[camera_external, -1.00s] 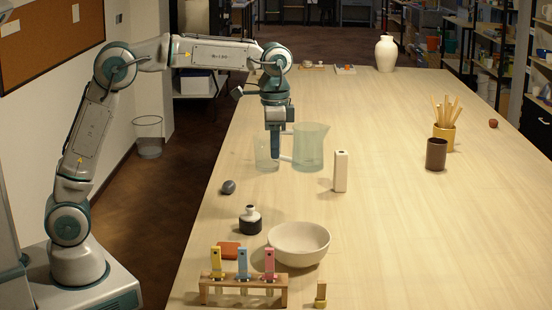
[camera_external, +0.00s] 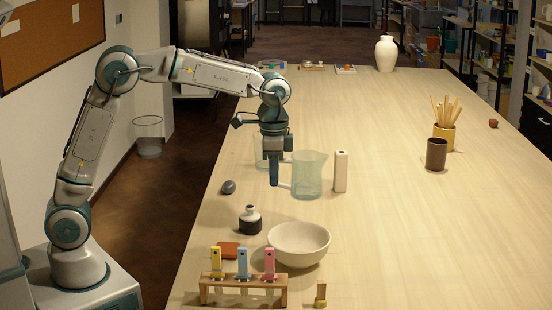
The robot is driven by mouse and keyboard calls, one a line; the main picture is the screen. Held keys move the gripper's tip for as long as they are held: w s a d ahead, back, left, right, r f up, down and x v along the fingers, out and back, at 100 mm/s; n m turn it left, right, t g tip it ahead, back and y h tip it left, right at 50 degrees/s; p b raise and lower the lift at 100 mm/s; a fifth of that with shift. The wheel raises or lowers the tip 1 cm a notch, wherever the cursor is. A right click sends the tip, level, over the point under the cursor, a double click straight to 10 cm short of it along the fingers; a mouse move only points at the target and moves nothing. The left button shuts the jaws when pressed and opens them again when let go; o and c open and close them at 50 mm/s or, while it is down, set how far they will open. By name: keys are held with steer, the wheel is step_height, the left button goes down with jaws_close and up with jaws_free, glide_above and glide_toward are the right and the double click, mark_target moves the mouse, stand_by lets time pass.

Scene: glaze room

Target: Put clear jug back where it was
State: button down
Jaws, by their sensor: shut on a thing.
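The clear jug (camera_external: 309,176) is a greenish see-through vessel, upright, with its handle on the left side. My gripper (camera_external: 276,184) points down and is shut on the jug's handle. I cannot tell whether the jug's base touches the table or hangs just above it. A second clear glass vessel (camera_external: 260,151) stands behind my gripper and is partly hidden by it.
A white bottle (camera_external: 340,171) stands close to the jug's right. A dark stone (camera_external: 228,187), a black-and-white small bottle (camera_external: 250,220) and a cream bowl (camera_external: 299,245) are nearer the camera.

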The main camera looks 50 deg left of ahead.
steer(key=shift+w+a+f+p, duration=0.3)
steer(key=shift+w+a+f, duration=0.75)
steer(key=shift+f, duration=0.5)
steer(key=shift+w+a+f+p, duration=0.35)
steer(key=shift+w+a+f, duration=0.75)
steer(key=shift+f, duration=0.5)
steer(key=shift+w+a+f+p, duration=0.3)
steer(key=shift+w+a+f, duration=0.55)
steer(key=shift+w+f, duration=0.55)
steer(key=shift+s+f, duration=0.15)
steer(key=shift+f, duration=0.15)
steer(key=c, duration=1.5)
jaws_free()
